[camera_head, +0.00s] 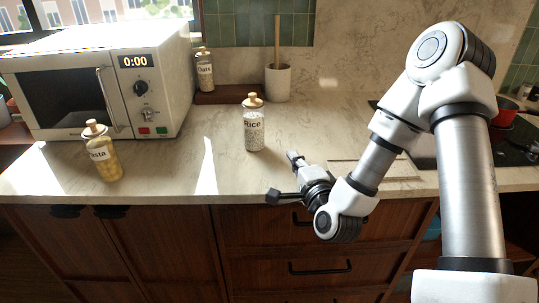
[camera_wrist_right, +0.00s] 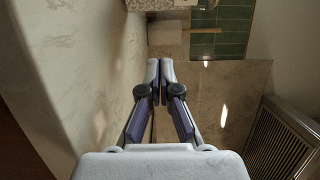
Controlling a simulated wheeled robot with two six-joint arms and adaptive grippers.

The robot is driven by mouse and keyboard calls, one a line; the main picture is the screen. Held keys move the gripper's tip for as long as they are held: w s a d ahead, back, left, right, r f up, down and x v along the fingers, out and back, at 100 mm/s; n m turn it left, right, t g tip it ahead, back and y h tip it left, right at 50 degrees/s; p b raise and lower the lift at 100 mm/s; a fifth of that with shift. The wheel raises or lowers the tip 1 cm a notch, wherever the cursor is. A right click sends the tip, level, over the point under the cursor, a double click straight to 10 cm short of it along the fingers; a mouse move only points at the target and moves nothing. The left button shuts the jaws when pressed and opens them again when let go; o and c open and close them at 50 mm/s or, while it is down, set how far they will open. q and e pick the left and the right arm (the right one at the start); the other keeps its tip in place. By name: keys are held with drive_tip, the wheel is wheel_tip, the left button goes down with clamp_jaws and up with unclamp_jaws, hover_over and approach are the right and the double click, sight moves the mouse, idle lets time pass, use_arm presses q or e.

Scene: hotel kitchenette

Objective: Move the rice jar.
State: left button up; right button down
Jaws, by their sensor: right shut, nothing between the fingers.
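The rice jar (camera_head: 254,127), clear with white grains, a "Rice" label and a wooden lid, stands upright on the counter in the head view. Its speckled side (camera_wrist_right: 148,5) appears to show, cut off, at the top edge of the right wrist view. My right gripper (camera_head: 293,157) is at the counter's front edge, right of the jar and nearer to me, apart from it. In the right wrist view its fingers (camera_wrist_right: 160,70) are together with nothing between them. My left gripper is not in view.
A pasta jar (camera_head: 104,158) stands at the front left, before the microwave (camera_head: 112,85). An oats jar (camera_head: 204,72) stands on a dark board (camera_head: 228,97), beside a utensil crock (camera_head: 278,83). A red pot (camera_head: 507,112) is at right. Counter around the rice jar is clear.

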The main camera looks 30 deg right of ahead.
sight(254, 127)
drive_tip(key=x, duration=0.2)
drive_tip(key=p+x, duration=0.1)
drive_tip(key=x, duration=0.2)
drive_tip(key=p+x, duration=0.1)
drive_tip(key=x, duration=0.1)
drive_tip(key=shift+w+r, duration=0.25)
drive_tip(key=shift+w, duration=0.05)
drive_tip(key=shift+w+a+f, duration=0.1)
drive_tip(key=shift+w+a, duration=0.3)
drive_tip(key=shift+w, duration=0.2)
drive_tip(key=shift+w+a+f, duration=0.1)
drive_tip(key=shift+w+a, duration=0.25)
drive_tip(key=shift+w, duration=0.25)
drive_tip(key=shift+w+a+r, duration=0.1)
drive_tip(key=shift+w+a, duration=0.2)
drive_tip(key=shift+a, duration=0.05)
drive_tip(key=shift+d, duration=0.15)
